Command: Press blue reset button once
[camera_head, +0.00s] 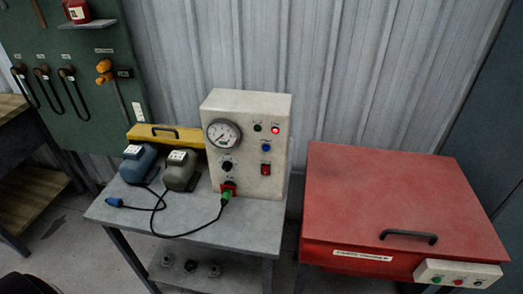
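A small blue button (266,148) sits on the front face of an upright cream control box (246,110). The box stands on a grey table. A lit red lamp (275,129) and a dark green one (257,127) are just above the blue button. A red rocker switch (265,170) is below it. A dial gauge (224,134) and a dark knob (227,165) are to its left. The labels are too small to read. Nothing covers the blue button. Neither of my grippers shows in the head view.
The grey table (240,228) also holds two motor-like units (182,170) (139,163), a yellow case (165,135) and loose cables. A red chest (400,190) with a small button panel (457,275) stands right. A green tool board (80,100) hangs at the left.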

